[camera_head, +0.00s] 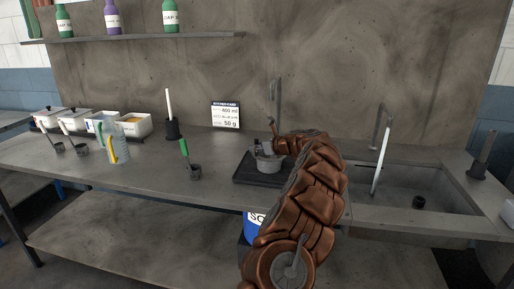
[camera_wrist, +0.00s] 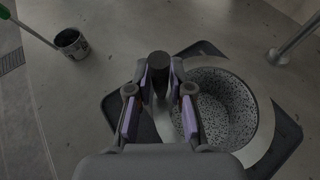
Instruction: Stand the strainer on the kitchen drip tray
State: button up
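The grey strainer (camera_head: 268,164) is upright over the dark drip tray (camera_head: 243,179). In the wrist view its wide rim and speckled bowl (camera_wrist: 228,105) fill the right side, with the tray (camera_wrist: 287,133) showing around it. My gripper (camera_head: 265,149) is at the strainer's left side. In the wrist view my gripper (camera_wrist: 159,75) has its fingertips on both sides of the strainer's dark upright grip. It looks shut on that grip. I cannot tell whether the strainer's underside touches the tray. My arm hides part of the tray's right side in the head view.
A small dark cup (camera_head: 195,171) with a green-handled tool stands left of the tray. A tap (camera_head: 277,100) rises behind it. The sink (camera_head: 420,190) lies to the right. A recipe card (camera_head: 226,115), clear jug (camera_head: 118,143) and white bins (camera_head: 133,125) stand farther left.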

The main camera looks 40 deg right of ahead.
jog(key=shift+o, duration=1.2)
jog(key=shift+r, duration=0.15)
jog(key=b+v, duration=0.1)
jog(key=v, duration=1.1)
